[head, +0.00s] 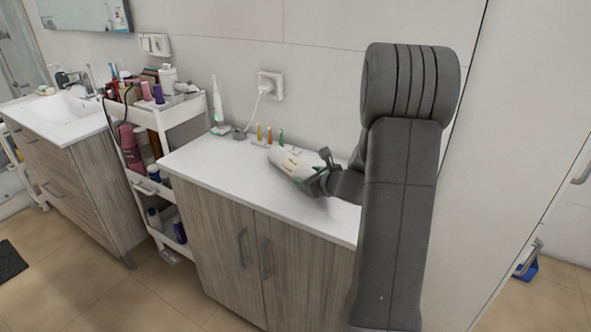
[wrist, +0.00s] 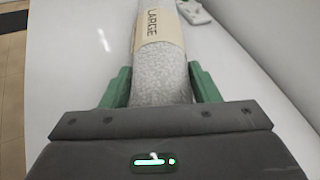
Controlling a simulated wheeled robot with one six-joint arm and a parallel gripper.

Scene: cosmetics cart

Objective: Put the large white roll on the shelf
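The large white roll (wrist: 160,72) is speckled white with a tan band marked "LARGE". It points away from my gripper (wrist: 160,82) in the wrist view. The green fingers are against both sides of its near end, with no clear gap. In the head view the roll (head: 291,167) is at the white countertop, near my gripper (head: 314,180). I cannot tell whether it rests on the surface or is just above it. The white shelf cart (head: 150,118) stands left of the counter, with bottles crowded on its top and lower levels.
The white countertop (head: 215,165) is clear left of the roll. Several small coloured bristled items (head: 270,135) and an electric toothbrush (head: 218,108) stand along the wall, near a plugged-in socket (head: 270,85). A sink cabinet (head: 85,180) is further left.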

